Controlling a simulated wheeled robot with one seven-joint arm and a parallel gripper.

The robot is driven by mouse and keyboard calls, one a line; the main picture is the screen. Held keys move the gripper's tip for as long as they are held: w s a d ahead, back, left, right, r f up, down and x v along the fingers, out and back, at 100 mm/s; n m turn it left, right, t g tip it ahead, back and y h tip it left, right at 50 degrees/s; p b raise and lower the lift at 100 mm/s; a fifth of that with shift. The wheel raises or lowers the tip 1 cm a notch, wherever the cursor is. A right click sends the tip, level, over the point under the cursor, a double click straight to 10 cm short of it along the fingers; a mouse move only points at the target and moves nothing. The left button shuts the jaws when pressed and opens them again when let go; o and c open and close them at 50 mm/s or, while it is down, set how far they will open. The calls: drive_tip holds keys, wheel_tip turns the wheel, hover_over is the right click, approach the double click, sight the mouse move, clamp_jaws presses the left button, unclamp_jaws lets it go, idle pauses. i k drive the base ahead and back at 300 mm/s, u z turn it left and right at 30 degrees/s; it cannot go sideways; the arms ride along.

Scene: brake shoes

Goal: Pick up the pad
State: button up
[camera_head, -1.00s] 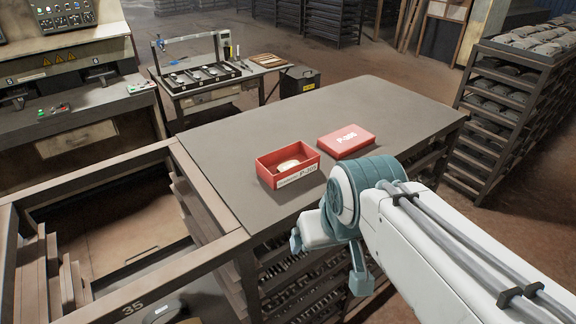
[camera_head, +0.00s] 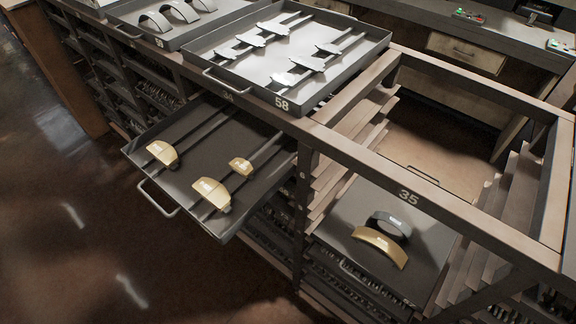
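Several tan curved pieces that look like brake pads are in view, and I cannot tell which one is the pad. In the pulled-out tray (camera_head: 190,132), one tan pad (camera_head: 162,153) lies at the left, a larger one (camera_head: 212,193) near the front, and a small one (camera_head: 240,166) at the right. A long tan curved pad (camera_head: 380,246) lies on the low tray marked 35 (camera_head: 345,215), beside a dark grey curved piece (camera_head: 389,224). My gripper is out of view.
The top tray marked 58 (camera_head: 345,72) holds several metal parts on rails. Another tray (camera_head: 118,27) at upper left holds grey curved shoes. The brown rack frame (camera_head: 435,205) surrounds the low tray. The floor (camera_head: 75,235) at left is clear.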

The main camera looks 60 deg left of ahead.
sight(241, 167)
drive_tip(key=u, duration=3.1)
drive_tip(key=i, duration=0.2)
drive_tip(key=z, duration=0.3)
